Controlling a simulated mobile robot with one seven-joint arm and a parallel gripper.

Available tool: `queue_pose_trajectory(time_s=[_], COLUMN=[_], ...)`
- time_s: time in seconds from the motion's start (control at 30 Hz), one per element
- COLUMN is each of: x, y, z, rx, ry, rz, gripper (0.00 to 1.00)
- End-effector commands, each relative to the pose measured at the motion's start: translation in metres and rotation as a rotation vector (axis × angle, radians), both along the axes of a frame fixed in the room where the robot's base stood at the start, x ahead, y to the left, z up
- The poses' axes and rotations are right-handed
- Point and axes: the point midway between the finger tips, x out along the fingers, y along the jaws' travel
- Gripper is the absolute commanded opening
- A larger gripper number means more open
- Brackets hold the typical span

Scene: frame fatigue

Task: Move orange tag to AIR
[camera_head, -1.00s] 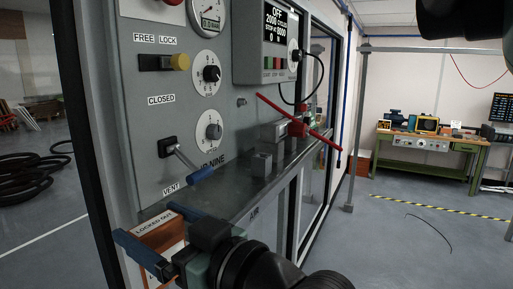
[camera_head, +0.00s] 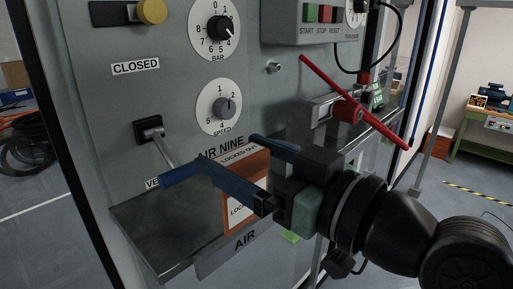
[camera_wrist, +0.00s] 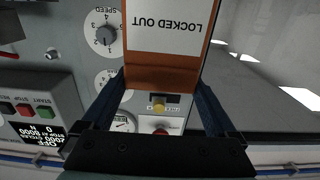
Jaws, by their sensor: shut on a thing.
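The orange tag (camera_head: 258,166), with white "LOCKED OUT" labels, is held between the blue fingers of my gripper (camera_head: 228,152). It hangs over the grey ledge in the head view, partly hidden by a finger. In the wrist view the tag (camera_wrist: 163,76) fills the space between both fingers, its lettering upside down. The AIR label (camera_head: 245,241) is on the plate at the ledge's front, below the tag and apart from it. The blue-handled lever (camera_head: 178,175) is just left of my near finger; whether they touch I cannot tell.
The grey ledge (camera_head: 150,236) runs under the panel. A red bar (camera_head: 350,98) slants out at the right, above a metal clamp. Dials (camera_head: 220,106) and a short metal peg (camera_head: 273,68) are on the panel above. A green bench (camera_head: 485,140) stands far right.

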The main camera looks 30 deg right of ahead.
Motion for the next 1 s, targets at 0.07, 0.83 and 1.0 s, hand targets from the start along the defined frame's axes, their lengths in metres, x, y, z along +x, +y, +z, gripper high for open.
queue_pose_trajectory(time_s=[0.07,0.83,1.0], x=[0.000,-0.003,-0.003], y=[0.000,-0.001,-0.001], z=[0.000,-0.042,-0.055], rx=[0.000,-0.004,-0.004], ry=[0.000,0.000,0.000], rz=[0.000,0.001,0.001], gripper=[0.53,0.53,0.53])
